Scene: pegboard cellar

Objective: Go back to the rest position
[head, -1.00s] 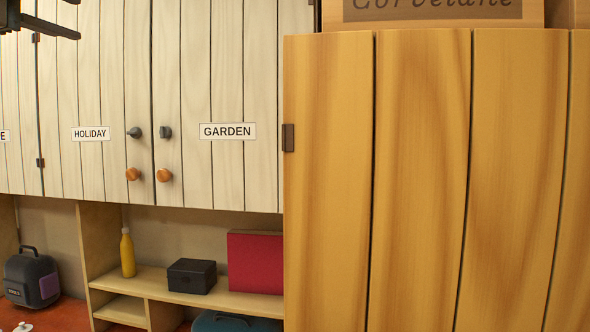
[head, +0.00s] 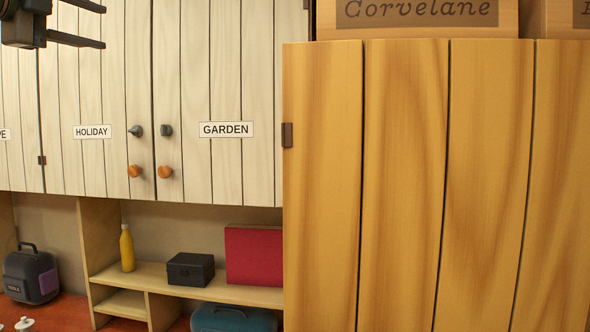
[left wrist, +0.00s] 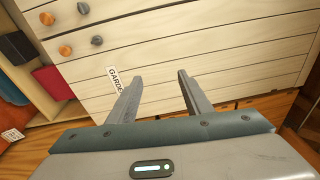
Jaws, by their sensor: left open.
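My left gripper (head: 92,24) is at the top left corner of the head view, in front of the upper cabinet doors. Its two dark fingers are apart, with nothing between them. In the left wrist view the open fingers (left wrist: 158,92) point toward the pale plank cabinet with the GARDEN label (left wrist: 115,80). That label also shows on the closed door in the head view (head: 226,129). The HOLIDAY label (head: 93,132) is on the door to its left. My right gripper is in neither view.
A large wooden plank panel (head: 400,190) with a hinge fills the right side. Boxes marked Corvelane (head: 420,14) sit above it. The shelf below the cabinet holds a yellow bottle (head: 127,249), a black box (head: 190,269) and a red box (head: 253,255). A tool bag (head: 31,276) stands at left.

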